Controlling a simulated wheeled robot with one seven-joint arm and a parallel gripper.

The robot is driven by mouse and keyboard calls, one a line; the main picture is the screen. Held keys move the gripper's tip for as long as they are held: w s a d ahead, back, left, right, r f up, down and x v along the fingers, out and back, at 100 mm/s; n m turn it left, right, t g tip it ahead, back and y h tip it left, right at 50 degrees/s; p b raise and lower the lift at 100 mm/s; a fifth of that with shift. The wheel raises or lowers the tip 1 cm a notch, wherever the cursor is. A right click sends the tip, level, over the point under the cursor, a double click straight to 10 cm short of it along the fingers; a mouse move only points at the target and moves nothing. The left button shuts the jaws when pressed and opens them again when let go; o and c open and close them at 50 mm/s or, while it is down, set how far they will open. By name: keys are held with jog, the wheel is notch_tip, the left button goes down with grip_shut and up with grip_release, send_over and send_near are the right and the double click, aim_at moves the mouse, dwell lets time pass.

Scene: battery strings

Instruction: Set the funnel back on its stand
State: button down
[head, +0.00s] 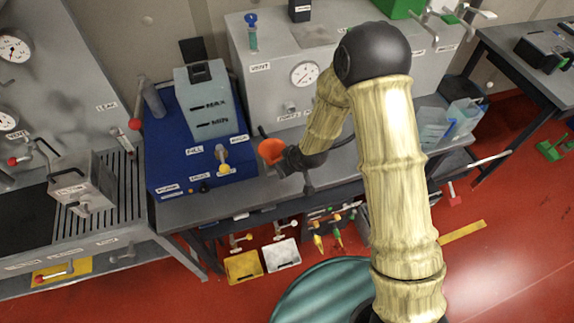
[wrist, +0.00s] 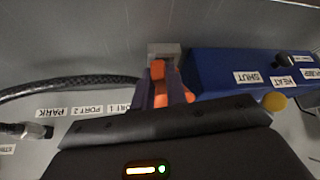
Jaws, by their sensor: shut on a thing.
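The orange funnel (head: 271,151) is at the end of my arm, above the grey bench, just right of the blue unit. My gripper (head: 284,158) is shut on it. In the wrist view, orange parts of the funnel (wrist: 177,92) show between and beside the dark fingers of my gripper (wrist: 160,84); its lower part is hidden by the gripper body. A small grey block (wrist: 163,50) lies just beyond the fingertips in that view. I cannot tell whether it is the funnel's stand, and no stand is clearly identifiable.
The blue unit (head: 200,165) carries a grey tank (head: 208,100) and a yellow-knobbed valve. Behind stands a grey cabinet with a gauge (head: 304,75). A black hose (wrist: 70,87) runs close to my gripper. Clear containers (head: 450,118) stand at right.

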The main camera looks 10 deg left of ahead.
jog(key=shift+f+b, duration=0.9)
jog(key=shift+f, duration=0.2)
jog(key=c, duration=1.3)
grip_release()
jog(key=shift+c, duration=0.2)
jog(key=v, duration=1.7)
jog(key=shift+r+b, duration=0.2)
jog(key=shift+b, duration=0.15)
